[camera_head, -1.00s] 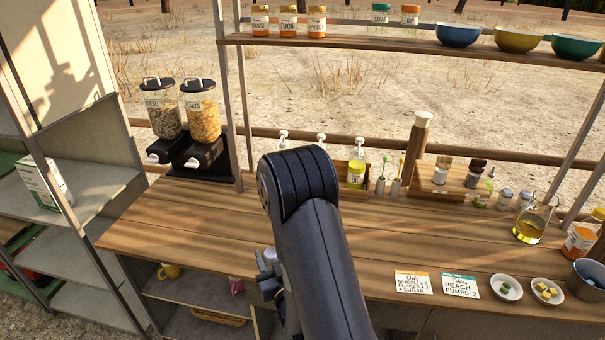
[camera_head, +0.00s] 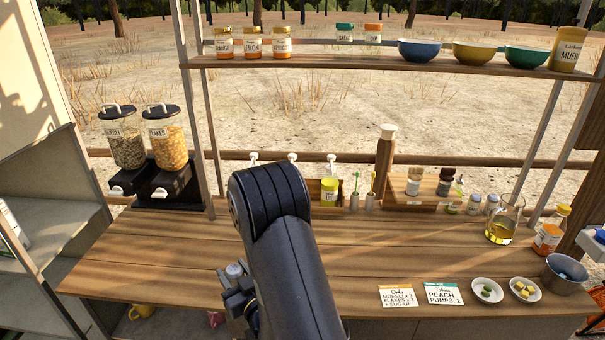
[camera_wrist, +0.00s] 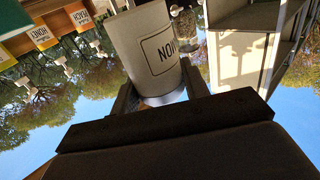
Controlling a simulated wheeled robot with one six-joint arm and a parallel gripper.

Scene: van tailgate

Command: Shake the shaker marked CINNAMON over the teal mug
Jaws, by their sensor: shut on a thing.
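My gripper (camera_head: 238,296) is low at the front of the counter, left of my arm, and shut on a pale grey cylindrical shaker (camera_wrist: 143,48). The top of this shaker also shows in the head view (camera_head: 235,269). In the wrist view my gripper's fingers (camera_wrist: 158,97) stand on either side of it. Its boxed label is only partly visible, with letters that look like the end of CINNAMON. I see no teal mug in either view; my arm covers part of the counter.
Two cereal dispensers (camera_head: 146,145) stand at the back left. A shelf (camera_head: 380,62) with jars and bowls spans above the counter. Two cards (camera_head: 420,294), two small dishes (camera_head: 503,290) and a grey bucket (camera_head: 563,275) are at right. The middle counter (camera_head: 400,245) is clear.

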